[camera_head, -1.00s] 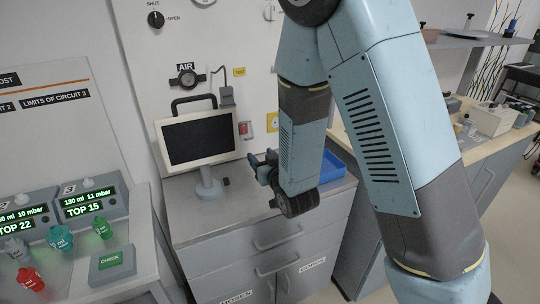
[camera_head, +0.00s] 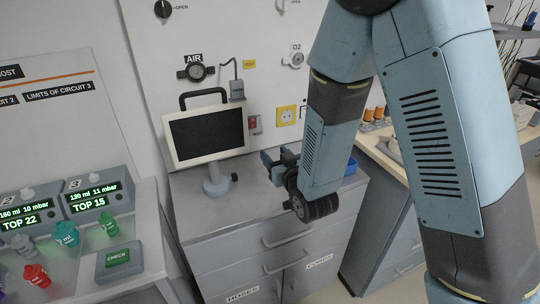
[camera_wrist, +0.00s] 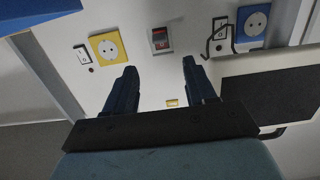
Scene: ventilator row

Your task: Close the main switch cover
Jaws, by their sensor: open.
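The main switch (camera_head: 255,124) is a small grey-framed red unit on the wall panel, right of the monitor. In the wrist view the main switch (camera_wrist: 161,40) shows a red rocker in a pale frame. A faint grey, see-through shape beside the frame may be its cover; how far open it stands I cannot tell. My gripper (camera_head: 276,163) is in front of the panel, below and right of the switch. In the wrist view my gripper (camera_wrist: 159,68) has its two dark fingers spread, empty, pointing towards the panel with the switch between their lines, apart from it.
A monitor (camera_head: 206,136) on a stand stands on the grey cabinet top, left of my gripper. A yellow socket (camera_head: 286,115) is right of the switch. A blue tray (camera_head: 350,167) is partly hidden behind my arm.

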